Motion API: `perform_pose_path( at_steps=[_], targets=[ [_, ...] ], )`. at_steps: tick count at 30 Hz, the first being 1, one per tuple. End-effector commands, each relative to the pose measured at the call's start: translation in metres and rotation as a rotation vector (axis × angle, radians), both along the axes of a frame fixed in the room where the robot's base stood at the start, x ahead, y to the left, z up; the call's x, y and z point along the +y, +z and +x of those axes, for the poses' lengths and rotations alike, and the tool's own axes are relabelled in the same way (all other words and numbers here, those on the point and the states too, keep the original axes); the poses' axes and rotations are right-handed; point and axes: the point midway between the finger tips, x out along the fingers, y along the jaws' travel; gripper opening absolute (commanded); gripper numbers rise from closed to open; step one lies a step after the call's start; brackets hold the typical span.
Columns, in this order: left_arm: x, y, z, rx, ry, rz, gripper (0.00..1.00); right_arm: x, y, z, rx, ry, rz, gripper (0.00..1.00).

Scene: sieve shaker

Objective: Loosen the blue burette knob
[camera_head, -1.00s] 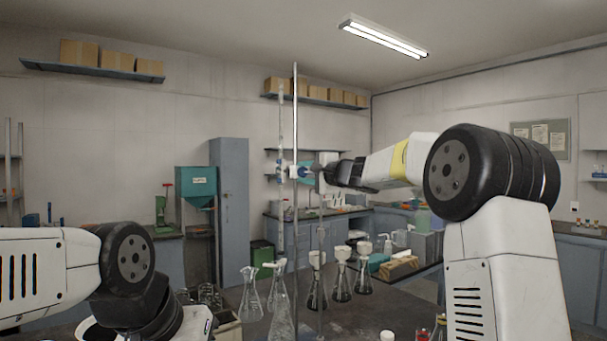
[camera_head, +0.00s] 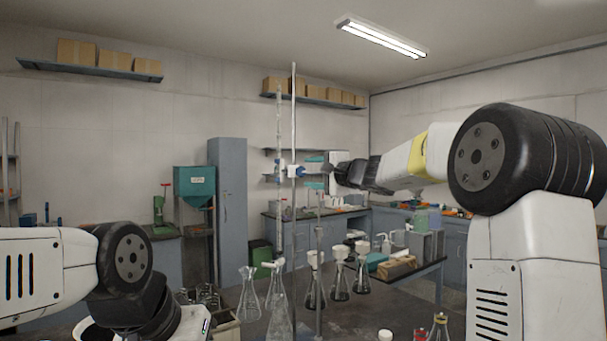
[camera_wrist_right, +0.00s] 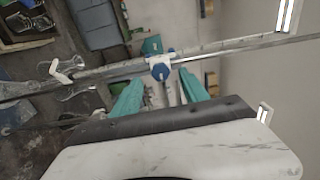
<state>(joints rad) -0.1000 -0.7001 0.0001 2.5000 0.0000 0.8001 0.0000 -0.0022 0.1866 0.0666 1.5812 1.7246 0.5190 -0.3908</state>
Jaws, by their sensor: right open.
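The blue burette knob (camera_head: 299,171) sits at the middle of the head view, on the clamp beside the upright metal rod (camera_head: 294,115). The glass burette (camera_head: 280,130) stands upright just left of the rod. My right gripper (camera_head: 314,172) is open, its teal fingers one above the other, just right of the knob. In the right wrist view the knob (camera_wrist_right: 160,72) lies in line with the gap between the open fingers (camera_wrist_right: 160,88), around their tips. I cannot tell whether they touch it. Only part of my left arm shows, at lower left; its gripper is out of view.
A clear flask (camera_head: 278,308) stands below the burette, with another flask (camera_head: 249,295) to its left. Several white-topped flasks (camera_head: 340,280) stand to the right on the dark bench (camera_head: 375,318). Open air surrounds the right gripper above them.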

Motion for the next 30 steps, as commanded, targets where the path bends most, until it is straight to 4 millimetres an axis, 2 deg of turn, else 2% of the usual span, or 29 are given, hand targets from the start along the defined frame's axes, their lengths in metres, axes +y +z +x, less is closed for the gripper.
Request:
perform_pose_path(
  at_steps=[6, 20, 23, 26, 29, 30],
  targets=[
    [0.0, 0.0, 0.0, 0.0, 0.0, 0.0, 0.36, -0.015, 0.0, -0.022, 0.001, -0.001, 0.0, 0.52],
    [0.0, 0.0, 0.0, 0.0, 0.0, 0.0, 0.36, -0.017, -0.001, -0.025, 0.001, -0.001, 0.0, 0.52],
    [0.0, 0.0, 0.0, 0.0, 0.0, 0.0, 0.36, -0.015, -0.001, -0.032, 0.0, 0.009, -0.019, 0.52],
    [0.0, 0.0, 0.0, 0.0, 0.0, 0.0, 0.36, -0.006, -0.009, -0.058, 0.002, 0.048, -0.101, 0.52],
    [0.0, 0.0, 0.0, 0.0, 0.0, 0.0, 0.36, 0.006, -0.03, -0.108, 0.012, 0.117, -0.258, 0.52],
    [0.0, 0.0, 0.0, 0.0, 0.0, 0.0, 0.36, 0.009, -0.044, -0.132, 0.022, 0.15, -0.335, 0.52]
  ],
)
